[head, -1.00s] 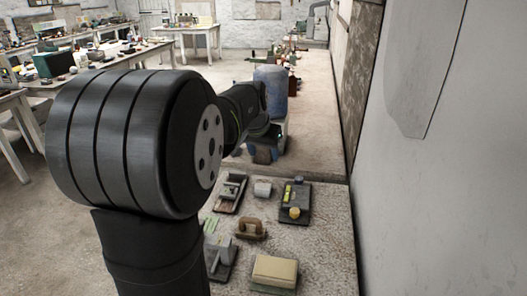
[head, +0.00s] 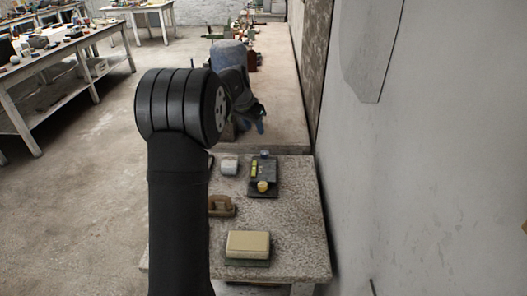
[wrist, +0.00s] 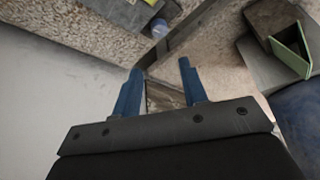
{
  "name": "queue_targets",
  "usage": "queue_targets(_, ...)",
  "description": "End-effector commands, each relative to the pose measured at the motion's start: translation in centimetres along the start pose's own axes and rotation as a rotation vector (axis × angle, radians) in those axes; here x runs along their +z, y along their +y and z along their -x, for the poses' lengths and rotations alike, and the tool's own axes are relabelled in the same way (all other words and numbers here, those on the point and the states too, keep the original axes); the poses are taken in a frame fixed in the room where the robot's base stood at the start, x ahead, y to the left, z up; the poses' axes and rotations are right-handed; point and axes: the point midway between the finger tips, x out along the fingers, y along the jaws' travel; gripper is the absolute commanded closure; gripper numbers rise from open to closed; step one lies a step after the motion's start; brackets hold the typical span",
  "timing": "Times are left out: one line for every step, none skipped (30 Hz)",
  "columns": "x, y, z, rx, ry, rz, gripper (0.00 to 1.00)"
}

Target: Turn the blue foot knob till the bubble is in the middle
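The levelling plate (head: 264,177) is a dark board on the speckled stone table. It carries a yellow-green vial (head: 254,168), a yellow knob (head: 262,187) near its front and the blue foot knob (head: 264,154) at its far edge. In the wrist view a grey-blue cylinder, apparently the blue knob (wrist: 160,28), stands at the top beside the plate's grey edge (wrist: 122,14). My gripper (head: 260,127) is beyond the plate, apart from the knob. Its blue fingers are spread and empty in the wrist view (wrist: 158,78). The bubble is too small to make out.
A white block (head: 229,166), a brown wooden-handled tool (head: 221,206) and a cream block (head: 248,244) lie left of and in front of the plate. A large blue-grey container (head: 228,55) stands behind, near my arm. A pale wall (head: 400,180) bounds the right.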

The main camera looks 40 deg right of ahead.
Motion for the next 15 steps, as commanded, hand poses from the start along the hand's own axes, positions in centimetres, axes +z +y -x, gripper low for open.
queue_targets(0.1,0.1,-1.2,0.003,-0.005,0.000,0.61)
queue_targets(0.1,0.1,-1.8,0.003,-0.004,0.000,0.61)
queue_targets(0.1,0.1,-2.7,0.003,-0.004,0.000,0.61)
queue_targets(0.1,0.1,-3.3,0.003,-0.005,0.000,0.61)
queue_targets(0.1,0.1,-4.0,0.003,-0.005,0.000,0.61)
queue_targets(0.1,0.1,-4.9,0.003,-0.004,0.001,0.61)
queue_targets(0.1,0.1,-5.5,0.003,-0.005,0.001,0.61)
queue_targets(0.2,0.1,-6.2,0.003,-0.005,0.001,0.61)
queue_targets(0.2,0.1,-7.1,0.003,-0.004,0.001,0.61)
queue_targets(0.2,0.1,-7.7,0.003,-0.004,0.001,0.61)
queue_targets(0.2,0.1,-8.4,0.003,-0.005,0.002,0.61)
queue_targets(0.1,0.1,-9.3,0.002,-0.004,0.002,0.61)
queue_targets(0.1,0.1,-9.9,0.002,-0.003,0.001,0.61)
queue_targets(0.2,0.1,-10.6,0.002,-0.004,0.002,0.61)
queue_targets(0.2,0.1,-11.3,0.002,-0.004,0.001,0.61)
